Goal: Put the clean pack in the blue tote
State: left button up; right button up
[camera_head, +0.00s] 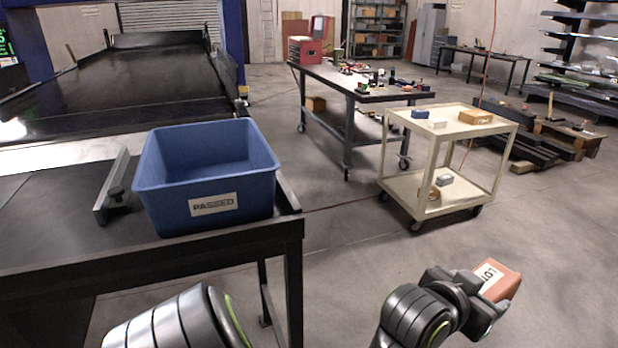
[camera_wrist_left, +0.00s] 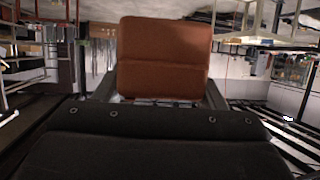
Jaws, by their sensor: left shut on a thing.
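The blue tote (camera_head: 205,185), marked PASSED on its front, stands upright on the dark bench at the left in the head view. Its visible inside looks empty; the near part of its floor is hidden. My left gripper (camera_head: 486,297) is shut on an orange-brown pack (camera_head: 506,283) with a white label reading LOT. The pack is held over open floor at the lower right, well away from the tote. In the left wrist view the pack (camera_wrist_left: 163,55) sits between the fingers. My right gripper is out of view.
A dark bench (camera_head: 70,255) bears the tote, with a metal guide (camera_head: 112,187) beside it and a conveyor (camera_head: 120,85) behind. A cream cart (camera_head: 455,118) with small boxes stands beyond my gripper. Floor between bench and cart is clear.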

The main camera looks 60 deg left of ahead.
aim_at(200, 176)
jog(key=i+l+u, duration=0.1)
jog(key=i+u, duration=0.2)
jog(key=i+l+u, duration=0.3)
jog(key=i, duration=0.2)
jog(key=i+l+u, duration=0.1)
jog(key=u, duration=0.4)
jog(key=i+l+u, duration=0.25)
jog(key=u, duration=0.25)
jog(key=i+l+u, duration=0.25)
jog(key=u, duration=0.25)
